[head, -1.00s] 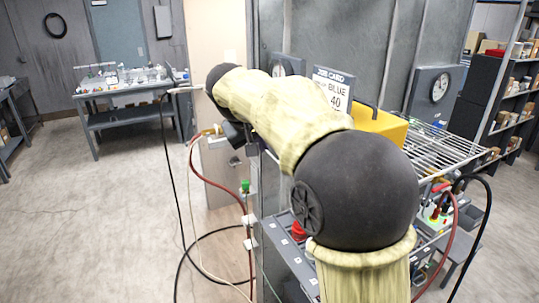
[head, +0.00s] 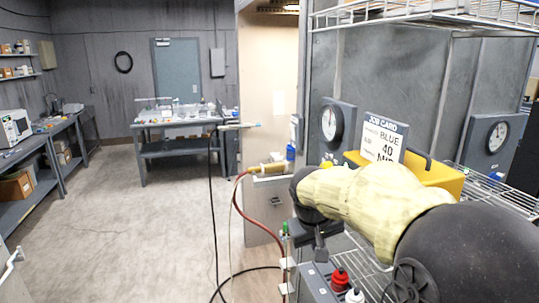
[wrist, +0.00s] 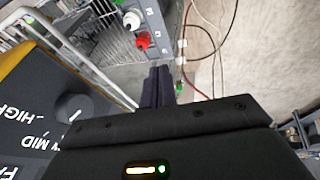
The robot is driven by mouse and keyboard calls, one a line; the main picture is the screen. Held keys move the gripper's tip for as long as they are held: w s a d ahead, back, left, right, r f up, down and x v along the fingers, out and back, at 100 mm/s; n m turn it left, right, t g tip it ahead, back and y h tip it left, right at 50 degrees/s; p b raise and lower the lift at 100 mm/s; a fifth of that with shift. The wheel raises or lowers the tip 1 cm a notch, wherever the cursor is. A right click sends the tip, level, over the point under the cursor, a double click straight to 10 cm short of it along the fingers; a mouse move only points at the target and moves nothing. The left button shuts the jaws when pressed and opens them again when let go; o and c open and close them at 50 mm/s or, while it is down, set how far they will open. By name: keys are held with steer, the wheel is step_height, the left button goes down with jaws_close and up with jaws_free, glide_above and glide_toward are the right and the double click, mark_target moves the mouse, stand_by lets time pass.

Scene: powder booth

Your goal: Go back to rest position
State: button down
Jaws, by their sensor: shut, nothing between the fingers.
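My gripper (wrist: 158,86) shows in the wrist view with its two dark fingers together and nothing between them. It points over the grey panel with a red knob (wrist: 143,41) and a white knob (wrist: 131,20). The red knob (head: 340,279) and white knob (head: 354,296) show below the arm.
Hoses (head: 237,215) hang left of the arm. A grey panel with a dial (wrist: 75,109) is close at left in the wrist view. Open floor (head: 130,230) lies left.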

steer(key=s+d+f+m+g+y, duration=0.1)
steer(key=s+d+f+m+y, duration=0.1)
steer(key=s+f, duration=1.3)
steer(key=shift+s+d+f+m, duration=0.2)
steer(key=shift+s+d+m, duration=0.1)
steer(key=shift+s+d, duration=0.75)
steer(key=shift+s+a, duration=0.1)
steer(key=shift+a, duration=0.15)
